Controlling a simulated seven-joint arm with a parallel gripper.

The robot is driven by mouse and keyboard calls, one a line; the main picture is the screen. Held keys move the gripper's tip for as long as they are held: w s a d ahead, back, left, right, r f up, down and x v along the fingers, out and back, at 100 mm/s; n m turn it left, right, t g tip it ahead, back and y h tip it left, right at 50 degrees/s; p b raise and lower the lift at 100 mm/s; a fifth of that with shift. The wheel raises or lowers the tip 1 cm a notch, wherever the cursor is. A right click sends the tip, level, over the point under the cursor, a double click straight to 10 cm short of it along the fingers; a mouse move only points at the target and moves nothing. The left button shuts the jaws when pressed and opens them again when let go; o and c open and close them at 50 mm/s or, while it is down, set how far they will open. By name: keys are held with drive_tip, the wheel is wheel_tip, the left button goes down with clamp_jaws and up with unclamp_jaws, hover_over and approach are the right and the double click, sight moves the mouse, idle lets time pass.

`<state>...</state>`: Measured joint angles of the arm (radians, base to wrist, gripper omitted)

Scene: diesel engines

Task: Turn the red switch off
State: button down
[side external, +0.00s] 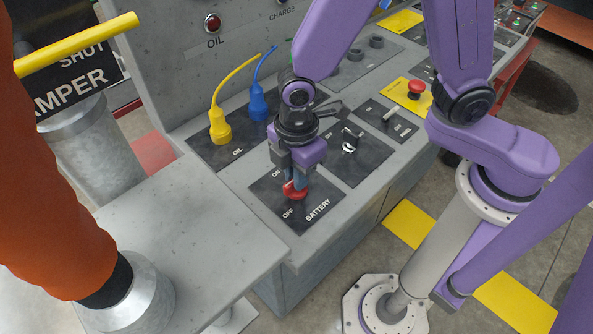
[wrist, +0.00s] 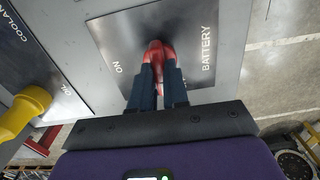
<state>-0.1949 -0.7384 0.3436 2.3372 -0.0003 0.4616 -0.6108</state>
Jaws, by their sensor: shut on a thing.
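The red switch (side external: 296,192) sits on the black BATTERY panel (side external: 322,193) on the grey console. The panel has ON and OFF labels. In the side view the red part shows low, close to the OFF label. My gripper (side external: 294,182) points down over the panel and is shut on the red switch. In the wrist view my gripper (wrist: 157,88) has a blue-grey finger on each side of the red switch (wrist: 157,53). The fingers and gripper body hide part of the switch, so its exact angle is hard to tell.
A yellow plug (side external: 220,128) and a blue plug (side external: 258,104) with cables stand on the OIL panel behind. A panel with a metal switch (side external: 350,142) lies to the right. A red button (side external: 416,88) is farther back. An orange pipe (side external: 60,170) rises at left.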

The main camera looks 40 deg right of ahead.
drive_tip(key=shift+n, duration=0.3)
drive_tip(key=c, duration=1.1)
unclamp_jaws()
wheel_tip(320, 180, up, 18)
drive_tip(key=shift+f, duration=0.25)
drive_tip(key=s+d+f+m, duration=0.2)
drive_tip(key=s+d, duration=0.2)
drive_tip(key=d, duration=0.2)
drive_tip(key=s+d+f+m, duration=0.1)
drive_tip(key=s+d+f, duration=0.1)
drive_tip(key=s+d, duration=0.2)
drive_tip(key=s+d+f+m, duration=0.2)
drive_tip(key=s+d, duration=0.2)
drive_tip(key=d, duration=0.4)
drive_tip(key=shift+s+d+f+m, duration=0.1)
drive_tip(key=shift+s+d+m, duration=0.2)
drive_tip(key=shift+s+d, duration=0.05)
